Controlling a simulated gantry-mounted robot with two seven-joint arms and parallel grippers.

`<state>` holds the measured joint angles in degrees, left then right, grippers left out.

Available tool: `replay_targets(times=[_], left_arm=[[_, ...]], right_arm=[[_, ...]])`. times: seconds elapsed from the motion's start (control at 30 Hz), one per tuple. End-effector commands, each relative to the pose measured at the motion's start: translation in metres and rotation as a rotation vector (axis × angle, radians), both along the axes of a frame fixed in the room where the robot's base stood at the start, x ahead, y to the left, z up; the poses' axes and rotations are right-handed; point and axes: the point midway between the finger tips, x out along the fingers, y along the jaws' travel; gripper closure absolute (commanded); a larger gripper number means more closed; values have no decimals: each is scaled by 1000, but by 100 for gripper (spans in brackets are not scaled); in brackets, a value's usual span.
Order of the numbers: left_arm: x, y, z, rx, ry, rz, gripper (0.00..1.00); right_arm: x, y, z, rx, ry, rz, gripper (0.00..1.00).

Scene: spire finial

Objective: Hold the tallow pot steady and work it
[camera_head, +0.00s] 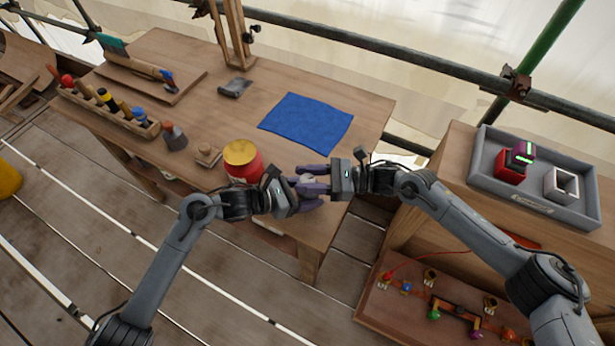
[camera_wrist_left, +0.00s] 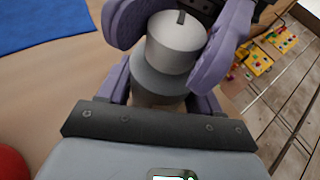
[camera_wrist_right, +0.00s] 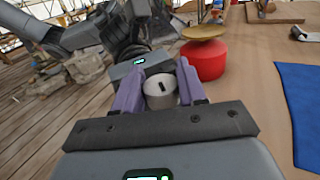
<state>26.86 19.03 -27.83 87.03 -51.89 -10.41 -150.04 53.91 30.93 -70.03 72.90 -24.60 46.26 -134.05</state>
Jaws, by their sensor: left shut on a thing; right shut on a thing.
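A small pale grey round pot with a slotted top is between my two grippers; it shows in the left wrist view (camera_wrist_left: 176,45) and in the right wrist view (camera_wrist_right: 160,92). I take it for the tallow pot. My right gripper (camera_head: 312,180) is shut on its paler upper part. My left gripper (camera_head: 303,194) is shut on its darker lower part, largely hidden by the fingers. The pot is near the table's front right corner, mostly covered by the purple fingers in the head view. I cannot tell if its top is turned.
A red container with a yellow top (camera_head: 243,163) stands close left of my grippers. A blue cloth (camera_head: 307,122) lies behind on the table. A tool rack (camera_head: 108,108) is at left. A grey tray (camera_head: 535,205) with small blocks is on the right bench.

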Motion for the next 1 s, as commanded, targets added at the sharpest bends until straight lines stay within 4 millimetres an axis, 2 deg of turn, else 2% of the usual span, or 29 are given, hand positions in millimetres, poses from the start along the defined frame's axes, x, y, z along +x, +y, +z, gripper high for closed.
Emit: replay_targets(times=[0.2,0.5,1.0], left_arm=[[-2,-2,0,-2,-1,-5,70],[-2,-3,0,-3,-1,-6,70],[-2,-3,1,-4,-1,-6,70]], right_arm=[[0,3,-1,-5,1,199,90],[0,3,-2,1,3,405,90],[-2,1,-1,-2,3,530,90]])
